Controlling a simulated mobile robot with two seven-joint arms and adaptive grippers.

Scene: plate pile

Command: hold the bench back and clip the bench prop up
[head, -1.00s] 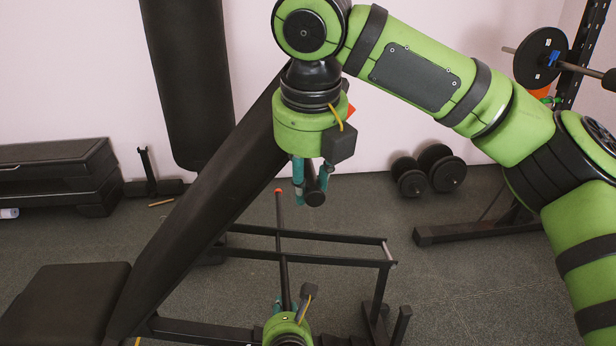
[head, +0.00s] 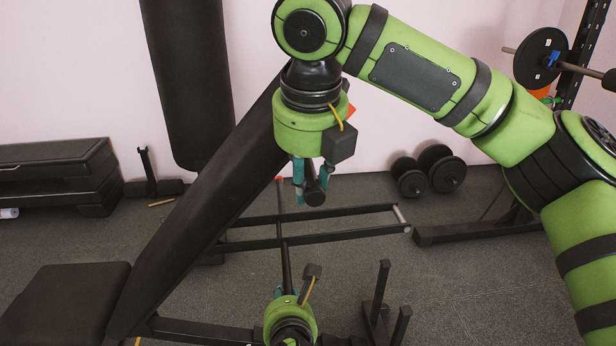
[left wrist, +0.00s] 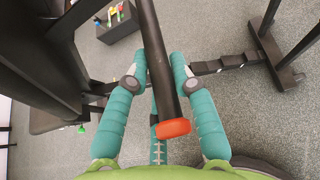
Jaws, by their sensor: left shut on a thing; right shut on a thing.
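The bench back (head: 195,215) is a long black pad, tilted up from the bench seat (head: 70,300). My right gripper (head: 311,180) is at its raised end, shut on a short dark handle there. The bench prop (head: 340,244) is a black frame of two parallel bars with a pale crossbar at its right end. A black lever (head: 282,225) with a red tip crosses the frame. My left gripper (head: 287,289), low in the head view, is shut on this lever. In the left wrist view the lever (left wrist: 155,55) runs between the teal fingers, its red cap near the palm.
Short black posts (head: 381,290) stand on the floor base below the prop's right end, apart from it. Dumbbells (head: 428,172) lie by the wall. A black punch bag (head: 185,80) hangs behind the bench.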

